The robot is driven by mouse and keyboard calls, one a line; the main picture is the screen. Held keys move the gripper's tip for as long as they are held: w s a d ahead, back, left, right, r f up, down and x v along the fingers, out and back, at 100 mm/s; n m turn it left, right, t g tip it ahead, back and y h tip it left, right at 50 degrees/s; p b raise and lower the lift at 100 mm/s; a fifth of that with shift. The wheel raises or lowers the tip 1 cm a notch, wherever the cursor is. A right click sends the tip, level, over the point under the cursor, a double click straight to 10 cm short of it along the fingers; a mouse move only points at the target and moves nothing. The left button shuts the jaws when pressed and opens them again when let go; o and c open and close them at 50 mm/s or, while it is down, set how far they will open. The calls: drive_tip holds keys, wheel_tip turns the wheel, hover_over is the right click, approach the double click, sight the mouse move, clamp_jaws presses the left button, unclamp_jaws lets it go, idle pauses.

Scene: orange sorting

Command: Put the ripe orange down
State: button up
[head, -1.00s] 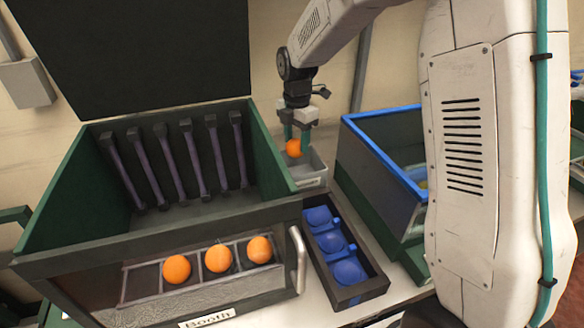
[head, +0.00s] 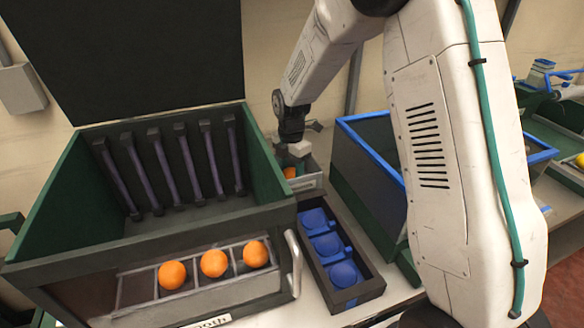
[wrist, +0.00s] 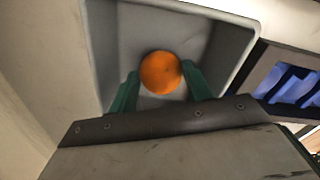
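The ripe orange (wrist: 161,73) sits between the two green fingers of my gripper (wrist: 161,80) in the wrist view. The fingertips meet its sides, so the gripper appears shut on it. Around it are the walls of a small grey bin (wrist: 232,50). In the head view my gripper (head: 291,165) reaches down into this grey bin (head: 309,182), and only part of the orange (head: 289,172) shows. Whether the orange touches the bin floor is hard to tell.
A green booth (head: 270,180) with several dark slats stands left; three oranges (head: 213,263) lie in its front slots. A dark tray (head: 368,288) with blue cups is in front of the grey bin. A blue-rimmed crate (head: 352,150) stands right of the bin.

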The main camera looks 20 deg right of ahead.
sight(291, 169)
drive_tip(key=o, duration=0.4)
drive_tip(key=s+r+m, duration=0.2)
drive_tip(key=s+r, duration=0.1)
drive_tip(key=r, duration=0.6)
drive_tip(key=s+r+m, duration=0.2)
drive_tip(key=s+r, duration=0.2)
drive_tip(key=r, duration=0.5)
drive_tip(key=s+d+r+m, duration=0.1)
drive_tip(key=s+m, duration=0.5)
drive_tip(key=s, duration=0.4)
drive_tip(key=s+d+r+m, duration=0.1)
drive_tip(key=s+m, duration=0.5)
drive_tip(key=s, duration=0.4)
drive_tip(key=s+d+r+m+t, duration=0.1)
drive_tip(key=s+m, duration=0.5)
drive_tip(key=s, duration=0.4)
drive_tip(key=shift+d+r+m, duration=0.1)
drive_tip(key=shift+r+m, duration=0.2)
drive_tip(key=shift+r, duration=0.1)
